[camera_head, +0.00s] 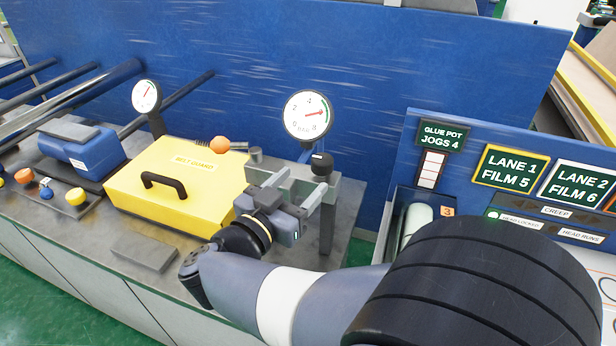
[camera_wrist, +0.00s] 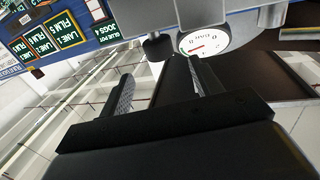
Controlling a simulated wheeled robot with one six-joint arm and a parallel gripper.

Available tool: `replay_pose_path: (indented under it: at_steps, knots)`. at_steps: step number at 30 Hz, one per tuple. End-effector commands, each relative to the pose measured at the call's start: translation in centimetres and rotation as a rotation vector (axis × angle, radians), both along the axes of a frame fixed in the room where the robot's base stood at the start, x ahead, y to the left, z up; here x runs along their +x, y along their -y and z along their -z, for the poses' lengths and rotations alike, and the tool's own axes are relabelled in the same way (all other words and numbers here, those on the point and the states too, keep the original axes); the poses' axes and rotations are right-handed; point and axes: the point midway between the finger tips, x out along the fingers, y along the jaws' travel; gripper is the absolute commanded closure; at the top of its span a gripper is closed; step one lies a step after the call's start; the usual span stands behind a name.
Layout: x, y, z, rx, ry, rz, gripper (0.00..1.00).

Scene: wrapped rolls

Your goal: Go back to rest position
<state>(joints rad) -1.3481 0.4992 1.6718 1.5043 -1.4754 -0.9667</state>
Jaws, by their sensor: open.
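My gripper (camera_head: 296,186) is in the middle of the head view, in front of a grey bracket (camera_head: 341,190) and just right of the yellow belt guard (camera_head: 150,207). In the wrist view my gripper (camera_wrist: 158,88) shows two separated fingers with nothing between them. A black knob (camera_head: 321,164) on a light rod is close beyond the fingers; it also seems to show in the wrist view (camera_wrist: 157,46). Whether a finger touches the bracket, I cannot tell. My arm reaches in from the lower right.
A round gauge (camera_head: 308,115) stands behind the bracket, and a smaller gauge (camera_head: 146,96) is further left. A blue panel with the sign LANE 1 FILM 5 (camera_head: 510,174) is at the right. A blue motor-like box (camera_head: 82,152) stands left. A tall blue wall (camera_head: 400,70) closes the back.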

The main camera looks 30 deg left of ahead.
Motion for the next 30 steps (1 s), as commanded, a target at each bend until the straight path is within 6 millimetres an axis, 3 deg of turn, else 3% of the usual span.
replay_pose_path:
  at_steps: [11,16,30]
  knots:
    - [-0.3,0.0,0.0,0.0,0.0,0.001,0.39]
    - [0.8,0.1,-0.1,-0.001,-0.001,0.002,0.39]
    - [9.4,1.1,-0.2,-0.002,-0.001,0.004,0.39]
